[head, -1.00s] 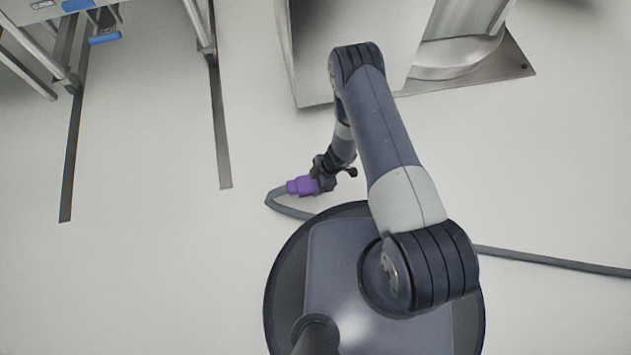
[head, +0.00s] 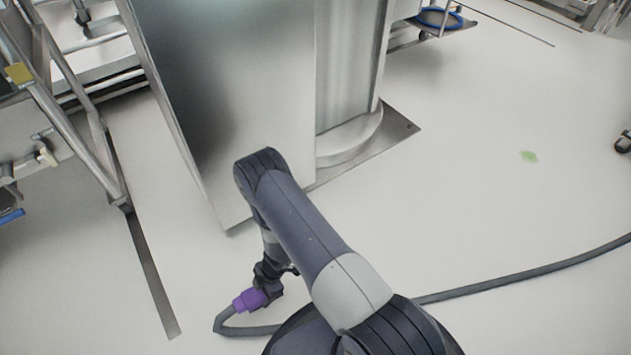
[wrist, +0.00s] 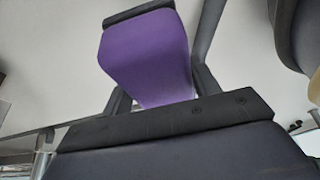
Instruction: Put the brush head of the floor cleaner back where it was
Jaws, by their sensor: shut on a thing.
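The purple brush head (head: 246,300) is at the end of a grey hose (head: 530,272), low at the bottom left of centre in the head view. My gripper (head: 266,289) is shut on it. The wrist view shows the purple head (wrist: 148,58) close up between my dark fingers, with the grey hose (wrist: 209,28) beside it. The hose bends sharply left of the head, passes behind my base and runs off to the right over the floor. The face of the head turned away from the cameras is hidden.
A tall steel cabinet (head: 235,90) stands ahead of my arm, with a round column foot on a floor plate (head: 400,130) beside it. A metal frame (head: 75,125) stands at the left.

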